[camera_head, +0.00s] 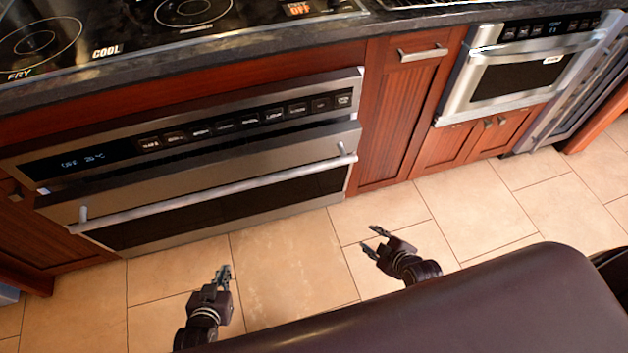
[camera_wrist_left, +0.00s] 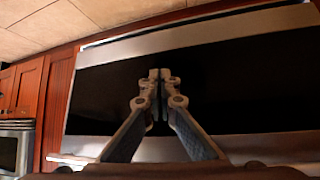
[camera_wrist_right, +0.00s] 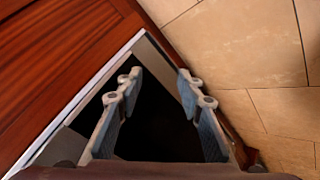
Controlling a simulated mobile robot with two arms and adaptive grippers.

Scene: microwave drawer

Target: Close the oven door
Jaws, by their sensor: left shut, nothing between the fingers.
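The oven (camera_head: 210,135) is a stainless unit under the cooktop, with a lit control panel (camera_head: 80,160). Its door (camera_head: 220,212) has a dark window and a long bar handle (camera_head: 210,192). A dark gap shows between the panel and the door's top edge, and the door looks slightly tilted out. My left gripper (camera_head: 224,272) is shut and empty, low in front of the door and apart from it. In the left wrist view its fingers (camera_wrist_left: 159,75) point at the dark door glass (camera_wrist_left: 225,85). My right gripper (camera_head: 371,241) is open and empty over the floor, right of the door.
A wooden cabinet (camera_head: 395,120) stands right of the oven, then a microwave drawer (camera_head: 525,75) further right. The cooktop (camera_head: 120,30) and dark counter edge (camera_head: 300,39) lie above. The tiled floor (camera_head: 285,260) in front is clear.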

